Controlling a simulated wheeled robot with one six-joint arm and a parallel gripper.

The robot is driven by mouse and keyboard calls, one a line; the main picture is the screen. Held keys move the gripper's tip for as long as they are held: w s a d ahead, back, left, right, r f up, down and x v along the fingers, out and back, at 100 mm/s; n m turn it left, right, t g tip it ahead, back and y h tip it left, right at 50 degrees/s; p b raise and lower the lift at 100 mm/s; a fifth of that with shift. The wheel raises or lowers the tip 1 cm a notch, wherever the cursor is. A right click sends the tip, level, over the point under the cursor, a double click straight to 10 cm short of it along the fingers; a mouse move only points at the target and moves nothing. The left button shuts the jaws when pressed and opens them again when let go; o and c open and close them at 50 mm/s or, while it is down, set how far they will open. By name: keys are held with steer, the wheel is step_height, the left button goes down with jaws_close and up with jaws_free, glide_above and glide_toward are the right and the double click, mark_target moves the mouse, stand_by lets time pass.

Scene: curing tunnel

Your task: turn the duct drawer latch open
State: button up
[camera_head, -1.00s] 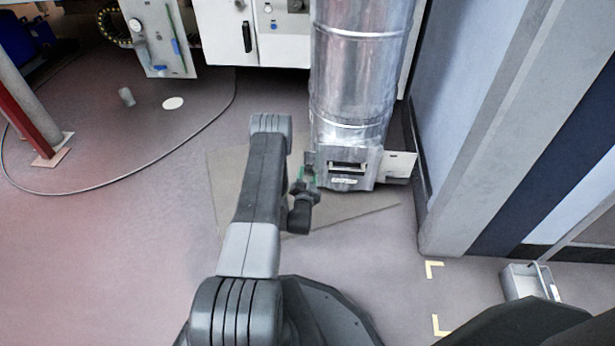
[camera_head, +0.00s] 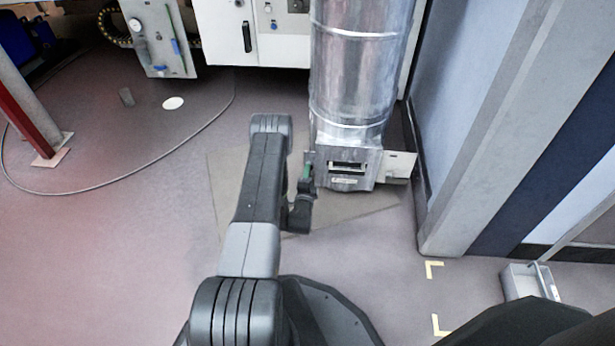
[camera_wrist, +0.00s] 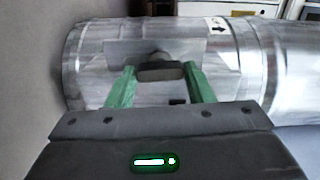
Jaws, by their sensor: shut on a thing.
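The duct is a shiny metal pipe (camera_head: 357,75) that stands upright, with a box-like section at its foot. A drawer front with a slot (camera_head: 348,168) is on this section. My gripper (camera_head: 307,172) is at the left side of the box. In the wrist view the green fingers of my gripper (camera_wrist: 159,71) are shut on the dark latch handle (camera_wrist: 161,73), one finger at each end. The handle sits on a short stem on a flat plate (camera_wrist: 125,54). In the head view my gripper and arm hide the latch.
A pale plate (camera_head: 398,164) sticks out to the right of the duct foot. A wall with a pillar (camera_head: 480,150) stands on the right. A grey bin (camera_head: 525,281) is at the lower right. A cable (camera_head: 150,165) curves over the open floor on the left.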

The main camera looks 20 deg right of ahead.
steer(key=shift+o, duration=0.2)
steer(key=shift+m, duration=0.6)
steer(key=shift+c, duration=0.2)
steer(key=o, duration=1)
steer(key=shift+s, duration=0.1)
steer(key=p+v, duration=0.4)
steer(key=v, duration=0.9)
steer(key=shift+s+a+p, duration=0.25)
steer(key=shift+a+p, duration=0.05)
steer(key=shift+w+f, duration=0.1)
steer(key=b+x, duration=0.4)
steer(key=x, duration=0.9)
steer(key=shift+w+d+b, duration=0.25)
steer(key=shift+d+b, duration=0.05)
